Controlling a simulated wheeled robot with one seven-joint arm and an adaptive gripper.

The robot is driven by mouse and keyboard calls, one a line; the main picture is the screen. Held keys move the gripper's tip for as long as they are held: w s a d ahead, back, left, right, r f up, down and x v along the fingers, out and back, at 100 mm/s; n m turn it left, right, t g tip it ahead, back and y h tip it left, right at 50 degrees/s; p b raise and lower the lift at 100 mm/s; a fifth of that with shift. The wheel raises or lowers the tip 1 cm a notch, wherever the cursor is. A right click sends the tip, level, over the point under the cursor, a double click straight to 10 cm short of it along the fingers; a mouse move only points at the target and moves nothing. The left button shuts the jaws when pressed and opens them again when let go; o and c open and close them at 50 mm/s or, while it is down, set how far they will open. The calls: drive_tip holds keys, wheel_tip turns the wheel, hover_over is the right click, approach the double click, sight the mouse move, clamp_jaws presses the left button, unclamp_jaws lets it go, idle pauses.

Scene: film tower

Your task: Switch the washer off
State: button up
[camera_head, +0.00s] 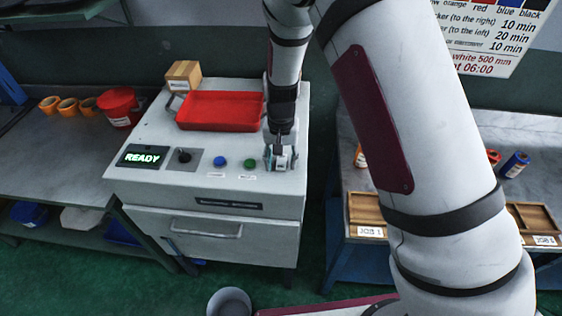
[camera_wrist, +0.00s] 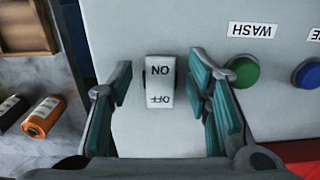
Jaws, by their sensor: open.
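The washer (camera_head: 150,185) is a white machine with a sloped front panel, and its display (camera_head: 142,156) reads READY in lit green letters. In the wrist view a white rocker switch (camera_wrist: 160,101) sits on the panel, marked ON at the top and OFF at the bottom, lettering upside down. I cannot tell which half is pressed in. My gripper (camera_head: 280,161) is at the right end of the panel. In the wrist view its open fingers (camera_wrist: 161,82) stand left and right of the switch, apparently clear of it.
A green WASH button (camera_wrist: 243,72) and a blue button (camera_wrist: 308,74) lie right of the switch in the wrist view. A black knob (camera_head: 184,156) is near the display. A red tray (camera_head: 220,112) and cardboard box (camera_head: 183,73) sit on top. Benches flank the washer.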

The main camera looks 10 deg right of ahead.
drive_tip(key=shift+f, duration=0.4)
drive_tip(key=shift+c, duration=0.6)
clamp_jaws()
drive_tip(key=shift+w+f+g+b, duration=0.1)
drive_tip(key=shift+w+g+b, duration=0.5)
drive_tip(key=shift+b, duration=0.55)
drive_tip(key=shift+s+g+b, duration=0.1)
drive_tip(key=shift+g+b, duration=0.5)
drive_tip(key=shift+b, duration=0.2)
drive_tip(key=shift+d+r+g+y+b, duration=0.1)
drive_tip(key=shift+r+g+y+b, duration=0.2)
drive_tip(key=shift+g+b, duration=0.2)
drive_tip(key=shift+s, duration=0.1)
drive_tip(key=shift+o, duration=0.6)
unclamp_jaws()
drive_tip(key=shift+r, duration=0.15)
